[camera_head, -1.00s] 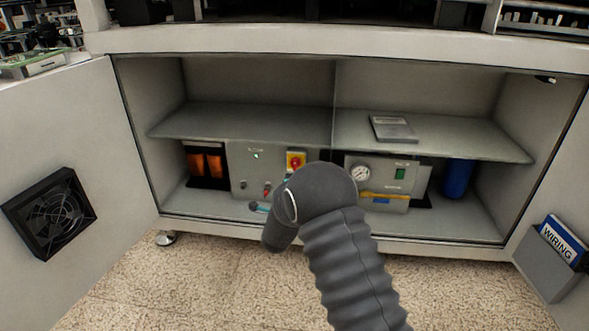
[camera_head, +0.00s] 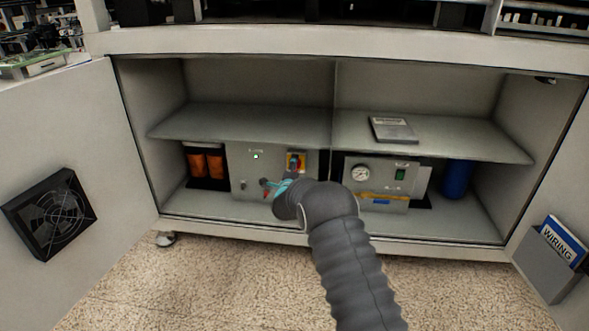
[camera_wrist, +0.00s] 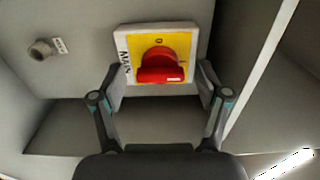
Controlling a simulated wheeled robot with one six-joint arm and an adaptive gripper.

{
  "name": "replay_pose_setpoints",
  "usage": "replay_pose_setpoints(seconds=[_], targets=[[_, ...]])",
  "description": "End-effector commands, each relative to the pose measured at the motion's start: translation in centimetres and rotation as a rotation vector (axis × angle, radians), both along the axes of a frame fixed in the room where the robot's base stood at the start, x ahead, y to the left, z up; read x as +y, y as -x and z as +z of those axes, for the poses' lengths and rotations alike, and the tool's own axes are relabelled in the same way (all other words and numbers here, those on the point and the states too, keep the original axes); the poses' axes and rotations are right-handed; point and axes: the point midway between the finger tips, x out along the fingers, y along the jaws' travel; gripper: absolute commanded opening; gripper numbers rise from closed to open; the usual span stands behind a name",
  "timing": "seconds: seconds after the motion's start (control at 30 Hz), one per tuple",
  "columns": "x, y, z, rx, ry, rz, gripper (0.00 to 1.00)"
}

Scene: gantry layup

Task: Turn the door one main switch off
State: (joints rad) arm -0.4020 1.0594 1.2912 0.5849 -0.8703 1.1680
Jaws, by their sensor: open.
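The main switch has a red rotary knob (camera_wrist: 160,66) on a yellow plate (camera_wrist: 180,41) marked MAIN. In the wrist view its raised grip bar lies roughly level across the picture, with small marks on the plate above and to the right. My gripper (camera_wrist: 160,82) is open, one finger on each side of the knob's lower part. I cannot tell whether the fingers touch it. In the head view the switch (camera_head: 297,160) shows on the right of a grey panel (camera_head: 243,165), partly covered by my gripper (camera_head: 292,178).
The cabinet is open, with a door at left carrying a fan (camera_head: 50,213) and one at right with a wiring pocket (camera_head: 555,262). A shelf (camera_head: 240,120) runs above the switch. A gauge box (camera_head: 378,182) and blue cylinder (camera_head: 457,178) stand right.

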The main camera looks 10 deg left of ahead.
Motion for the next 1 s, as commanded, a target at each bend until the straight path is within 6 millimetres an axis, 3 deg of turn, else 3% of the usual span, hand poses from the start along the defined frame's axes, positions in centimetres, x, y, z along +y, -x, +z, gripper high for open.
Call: replay_pose_setpoints(seconds=[0.27,0.5,1.0], targets=[[0.0,-0.06,-0.02,0.0,0.0,0.0,0.72],[0.0,-0.05,-0.01,0.0,0.001,0.0,0.15],[0.02,-0.07,-0.27,0.003,0.119,0.0,0.15]])
